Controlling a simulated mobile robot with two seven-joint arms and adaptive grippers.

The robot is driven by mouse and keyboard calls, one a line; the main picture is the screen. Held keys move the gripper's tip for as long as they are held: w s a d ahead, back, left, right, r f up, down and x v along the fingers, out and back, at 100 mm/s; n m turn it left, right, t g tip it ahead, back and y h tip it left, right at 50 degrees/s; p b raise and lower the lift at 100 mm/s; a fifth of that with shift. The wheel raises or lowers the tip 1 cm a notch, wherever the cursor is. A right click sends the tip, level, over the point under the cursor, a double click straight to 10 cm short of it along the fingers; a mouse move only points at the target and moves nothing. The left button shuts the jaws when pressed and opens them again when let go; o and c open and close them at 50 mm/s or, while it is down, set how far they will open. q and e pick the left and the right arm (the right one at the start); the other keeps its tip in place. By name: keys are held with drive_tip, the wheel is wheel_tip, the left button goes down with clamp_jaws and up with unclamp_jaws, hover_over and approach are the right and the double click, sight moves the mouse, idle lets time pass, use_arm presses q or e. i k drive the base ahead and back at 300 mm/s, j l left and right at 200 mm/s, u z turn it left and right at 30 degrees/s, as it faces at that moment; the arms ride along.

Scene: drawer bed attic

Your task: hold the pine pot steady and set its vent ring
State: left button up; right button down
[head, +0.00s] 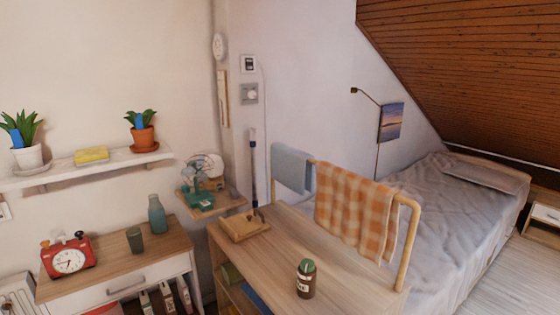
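A small dark brown pot (305,283) with a green top and a pale label stands upright on the wooden table in the foreground. It looks like the pine pot, but the label is too small to read. Its green top (307,265) may be the vent ring; I cannot tell how it is set. Neither of my grippers shows in the head view, and nothing touches the pot.
The table (265,262) is mostly bare around the pot. A wooden rail with an orange checked towel (352,205) rises along its right side. A drawer cabinet (150,280) with a red clock (68,257) stands left.

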sight(307, 265)
drive_tip(key=l+u, duration=0.2)
drive_tip(key=u, duration=0.45)
drive_tip(key=i+l+u, duration=0.1)
drive_tip(key=l+u, duration=0.35)
drive_tip(key=l, duration=0.6)
drive_tip(key=l+u, duration=0.1)
drive_tip(key=l, duration=1.15)
drive_tip(key=k, duration=0.05)
